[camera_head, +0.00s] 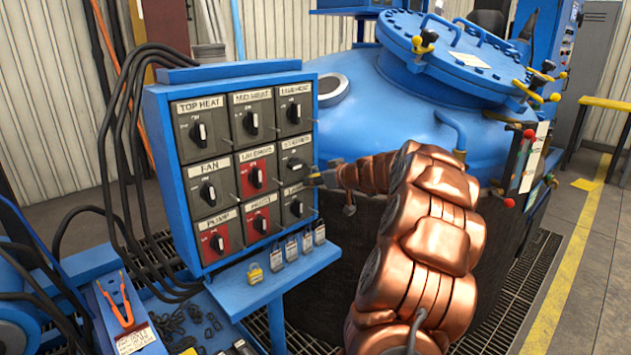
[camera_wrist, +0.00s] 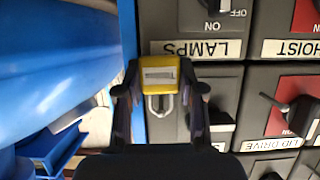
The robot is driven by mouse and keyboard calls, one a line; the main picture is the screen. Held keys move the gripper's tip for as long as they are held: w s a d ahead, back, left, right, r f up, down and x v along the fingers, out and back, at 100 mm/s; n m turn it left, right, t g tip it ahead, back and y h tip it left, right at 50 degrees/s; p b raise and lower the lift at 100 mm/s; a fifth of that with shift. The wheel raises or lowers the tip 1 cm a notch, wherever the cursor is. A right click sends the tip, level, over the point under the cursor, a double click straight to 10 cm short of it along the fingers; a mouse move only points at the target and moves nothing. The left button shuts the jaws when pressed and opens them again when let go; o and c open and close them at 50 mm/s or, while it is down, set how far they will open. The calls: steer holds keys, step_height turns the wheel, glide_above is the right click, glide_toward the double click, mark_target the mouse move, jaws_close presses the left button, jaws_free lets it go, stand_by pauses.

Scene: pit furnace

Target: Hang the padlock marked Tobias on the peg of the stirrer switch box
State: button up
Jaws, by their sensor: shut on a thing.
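My gripper (camera_head: 322,178) is shut on a yellow padlock (camera_wrist: 158,73). In the wrist view, which is upside down, the padlock has a pale label, too small to read, and its steel shackle (camera_wrist: 160,104) shows between the fingers. The padlock appears in front of the stirrer switch box (camera_wrist: 228,85), near the box's outer edge. In the head view, the stirrer switch box (camera_head: 295,163) is the right one of the middle row, just left of my gripper. Its peg cannot be made out; the padlock or fingers may hide it. Whether the padlock touches the box is unclear.
The blue panel (camera_head: 151,150) carries rows of switch boxes with knobs and thin pegs. The blue furnace (camera_head: 385,105) stands close behind my arm.

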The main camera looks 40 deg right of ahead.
stand_by(0.3)
steer(key=o, duration=1.3)
steer(key=shift+s, duration=0.1)
steer(key=v, duration=1.2)
